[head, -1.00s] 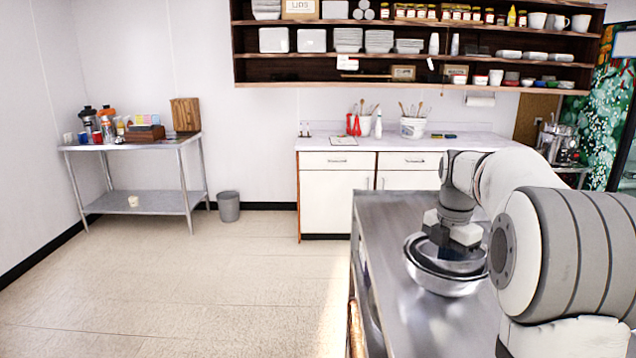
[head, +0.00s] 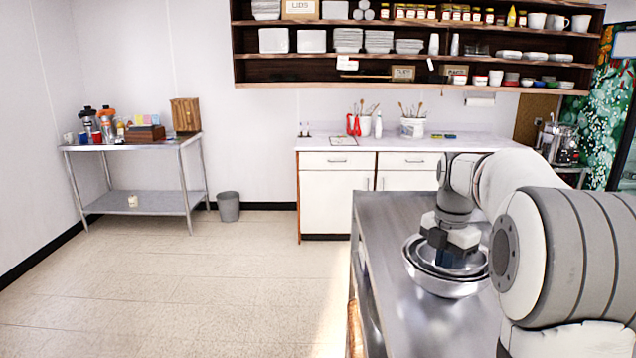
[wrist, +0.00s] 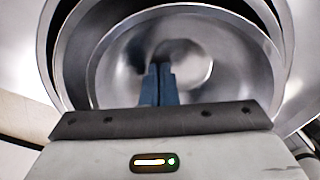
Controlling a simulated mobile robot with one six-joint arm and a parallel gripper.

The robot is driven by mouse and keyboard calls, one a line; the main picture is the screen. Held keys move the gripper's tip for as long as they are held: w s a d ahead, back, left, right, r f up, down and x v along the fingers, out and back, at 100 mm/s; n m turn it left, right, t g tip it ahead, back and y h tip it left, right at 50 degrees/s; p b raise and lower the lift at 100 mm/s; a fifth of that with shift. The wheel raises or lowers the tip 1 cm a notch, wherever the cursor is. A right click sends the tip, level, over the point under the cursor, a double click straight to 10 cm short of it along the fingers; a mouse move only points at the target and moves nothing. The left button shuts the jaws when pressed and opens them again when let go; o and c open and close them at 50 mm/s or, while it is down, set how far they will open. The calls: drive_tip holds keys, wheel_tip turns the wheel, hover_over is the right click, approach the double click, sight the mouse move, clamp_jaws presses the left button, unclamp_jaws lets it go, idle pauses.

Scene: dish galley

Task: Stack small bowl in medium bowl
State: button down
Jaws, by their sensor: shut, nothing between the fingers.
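The steel small bowl (wrist: 235,75) sits inside a wider steel medium bowl (head: 440,288) on the metal counter. In the wrist view the small bowl's rim lies within larger curved rims, off-centre. How deep it rests is hard to tell. My gripper (head: 452,262) is over the bowls with its fingers pointing down into the small bowl. In the wrist view the blue fingertips (wrist: 160,72) are together, with nothing between them. My gripper hides part of the small bowl in the head view.
The steel counter (head: 388,215) is clear to the left of and behind the bowls. A white cabinet (head: 336,205) stands beyond it. A side table (head: 135,145) with bottles and a grey bin (head: 229,207) are at the far left, with open floor between.

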drive_tip(key=shift+d+r, duration=0.1)
drive_tip(key=shift+d, duration=0.2)
wheel_tip(320, 180, up, 12)
drive_tip(key=p, duration=1)
drive_tip(key=shift+p, duration=0.4)
drive_tip(key=s+a+f+m+t, duration=0.1)
drive_tip(key=s+a+f+m, duration=0.1)
drive_tip(key=s+m, duration=0.5)
drive_tip(key=s+a+f+m+t+b, duration=0.1)
drive_tip(key=s+a+f+m, duration=0.2)
drive_tip(key=s+a+m, duration=0.2)
drive_tip(key=s+a+f+m+t+b, duration=0.1)
drive_tip(key=s+a+f+m, duration=0.2)
drive_tip(key=s+m, duration=0.8)
drive_tip(key=shift+s+a, duration=0.7)
drive_tip(key=shift+s, duration=0.1)
drive_tip(key=shift+s+f+m, duration=0.35)
drive_tip(key=shift+m, duration=0.15)
